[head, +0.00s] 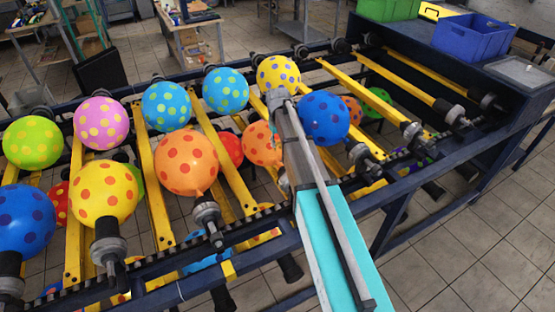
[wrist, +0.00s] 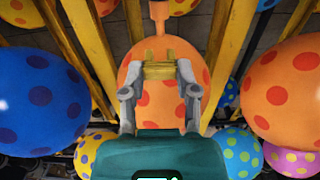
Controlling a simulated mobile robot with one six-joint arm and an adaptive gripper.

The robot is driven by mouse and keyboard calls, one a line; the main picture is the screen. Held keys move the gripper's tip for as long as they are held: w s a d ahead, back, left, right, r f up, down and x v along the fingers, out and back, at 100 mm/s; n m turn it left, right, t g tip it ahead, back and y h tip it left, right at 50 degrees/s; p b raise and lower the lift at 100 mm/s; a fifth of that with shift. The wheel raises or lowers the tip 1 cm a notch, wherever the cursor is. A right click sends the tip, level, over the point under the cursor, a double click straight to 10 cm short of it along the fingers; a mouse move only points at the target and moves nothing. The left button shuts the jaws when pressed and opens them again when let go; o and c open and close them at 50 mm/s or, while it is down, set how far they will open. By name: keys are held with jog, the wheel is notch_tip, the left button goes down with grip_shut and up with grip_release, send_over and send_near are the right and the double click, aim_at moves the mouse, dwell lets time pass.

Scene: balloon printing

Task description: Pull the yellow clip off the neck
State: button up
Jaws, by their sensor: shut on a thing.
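In the wrist view, my gripper (wrist: 161,68) is shut on the yellow clip (wrist: 160,71), a short bar held across between the two grey fingertips. Behind it is an orange balloon with red dots (wrist: 136,75). How far the clip is from the balloon is hard to judge. In the head view, my arm hides the gripper and clip.
Yellow bars (head: 153,190) cross the dark frame of the machine (head: 270,240). A blue dotted balloon (wrist: 38,100) is close on the left and another orange one (wrist: 281,93) on the right. Several balloons hang below. A blue crate (head: 474,37) stands at the back right.

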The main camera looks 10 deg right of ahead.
jog(key=shift+r+p, duration=0.45)
jog(key=shift+r, duration=0.15)
